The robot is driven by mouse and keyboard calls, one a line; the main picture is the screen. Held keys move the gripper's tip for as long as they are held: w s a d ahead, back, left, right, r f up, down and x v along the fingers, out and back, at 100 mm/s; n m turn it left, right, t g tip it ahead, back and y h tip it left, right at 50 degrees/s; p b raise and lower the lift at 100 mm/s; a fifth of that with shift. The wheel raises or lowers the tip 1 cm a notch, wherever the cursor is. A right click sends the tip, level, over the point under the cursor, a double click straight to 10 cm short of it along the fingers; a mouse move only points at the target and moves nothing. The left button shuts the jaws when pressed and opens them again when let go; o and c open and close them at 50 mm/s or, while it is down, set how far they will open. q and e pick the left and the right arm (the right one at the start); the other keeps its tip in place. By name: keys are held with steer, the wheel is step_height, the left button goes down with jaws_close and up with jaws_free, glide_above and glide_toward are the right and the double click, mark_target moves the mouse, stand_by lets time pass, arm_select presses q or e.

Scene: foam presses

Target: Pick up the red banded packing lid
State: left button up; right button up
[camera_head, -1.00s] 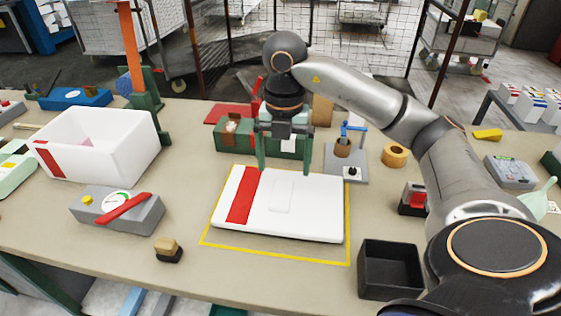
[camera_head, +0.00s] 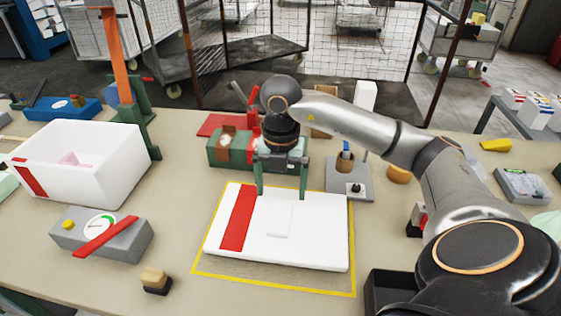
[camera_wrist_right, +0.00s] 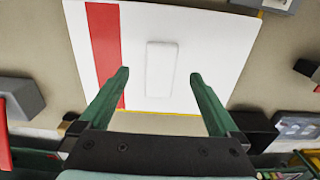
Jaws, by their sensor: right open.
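The red banded packing lid is a flat white slab (camera_head: 320,235) with a red band across its left part and a raised white block (camera_wrist_right: 160,70) at its middle. It lies on the table inside a yellow outline. My right gripper (camera_head: 281,195) points down over the lid's far part, with its two green fingers apart and nothing between them. In the right wrist view the fingers (camera_wrist_right: 160,76) appear on either side of the raised block; whether they touch the lid cannot be told. My left gripper does not show.
A white bin with a red band (camera_head: 95,175) stands at the left, near a grey gauge box (camera_head: 75,235). A green box (camera_head: 225,150) is behind my gripper. A grey fixture (camera_head: 345,185) stands right of it. A black tray (camera_head: 376,285) is at the front right.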

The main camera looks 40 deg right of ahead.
mark_target(282, 208)
steer(key=shift+s+f+p, duration=0.15)
steer(key=shift+f+p, duration=0.15)
steer(key=shift+f, duration=2.35)
steer(key=c, duration=1.4)
steer(key=shift+r, duration=0.1)
steer(key=shift+c, duration=0.2)
